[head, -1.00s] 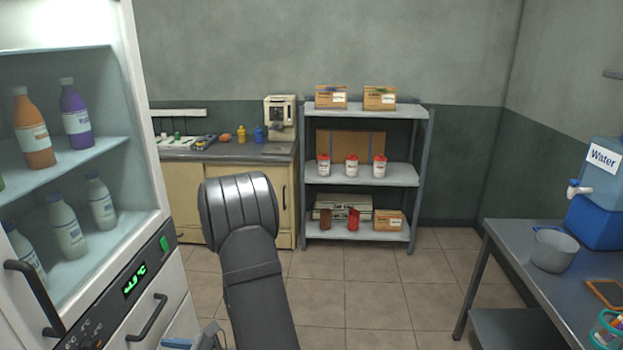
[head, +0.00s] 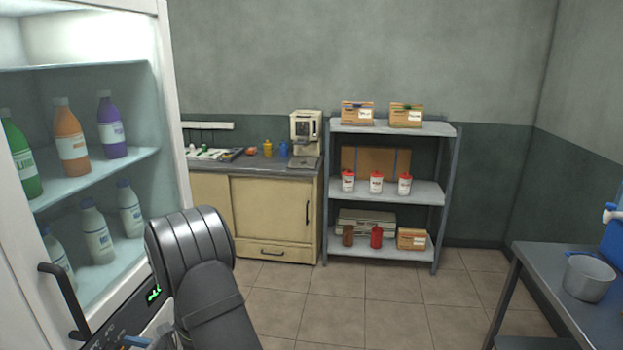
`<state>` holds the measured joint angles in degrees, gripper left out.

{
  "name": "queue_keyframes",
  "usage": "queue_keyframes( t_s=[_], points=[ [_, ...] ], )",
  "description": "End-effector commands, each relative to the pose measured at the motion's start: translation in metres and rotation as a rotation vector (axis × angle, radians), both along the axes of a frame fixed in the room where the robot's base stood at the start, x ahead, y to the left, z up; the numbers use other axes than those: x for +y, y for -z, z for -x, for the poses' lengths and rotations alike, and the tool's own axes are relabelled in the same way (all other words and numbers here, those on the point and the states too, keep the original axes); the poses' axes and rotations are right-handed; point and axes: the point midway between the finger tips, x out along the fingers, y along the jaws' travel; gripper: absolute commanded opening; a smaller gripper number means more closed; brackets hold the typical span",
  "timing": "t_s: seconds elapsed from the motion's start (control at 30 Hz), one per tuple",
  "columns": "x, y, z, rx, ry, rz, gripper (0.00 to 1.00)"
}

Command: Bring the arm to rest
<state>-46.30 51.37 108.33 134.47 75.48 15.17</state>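My arm (head: 190,250) shows in the lower left of the head view as a dark grey rounded joint and link. It stands in front of the right edge of the open-shelved fridge (head: 165,90) and overlaps its lower panel. A small blue and grey part sits at the bottom edge beside the arm; I cannot tell what it is. My gripper's fingers are not visible, so whether it holds anything is hidden.
Several bottles stand in the fridge, whose dark handle (head: 64,298) sticks out. A cream cabinet (head: 270,212) and a grey shelf rack (head: 388,188) stand at the back. A metal table (head: 545,262) with a grey pot (head: 588,278) is at right. The middle floor is clear.

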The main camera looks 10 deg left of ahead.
Motion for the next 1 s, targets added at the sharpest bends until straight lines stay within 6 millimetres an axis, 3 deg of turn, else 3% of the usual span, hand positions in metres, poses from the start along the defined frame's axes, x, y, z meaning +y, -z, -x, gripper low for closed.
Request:
queue_keyframes(
  t_s=[0.2, 0.57, 0.77, 1.0],
  points=[
    [0.010, 0.000, 0.001, 0.000, -0.001, 0.000, 0.58],
    [0.008, 0.000, 0.000, 0.001, 0.000, 0.000, 0.58],
    [-0.014, 0.000, -0.001, 0.002, 0.003, 0.001, 0.58],
    [-0.061, 0.000, -0.001, 0.002, 0.004, 0.002, 0.58]
  ],
)
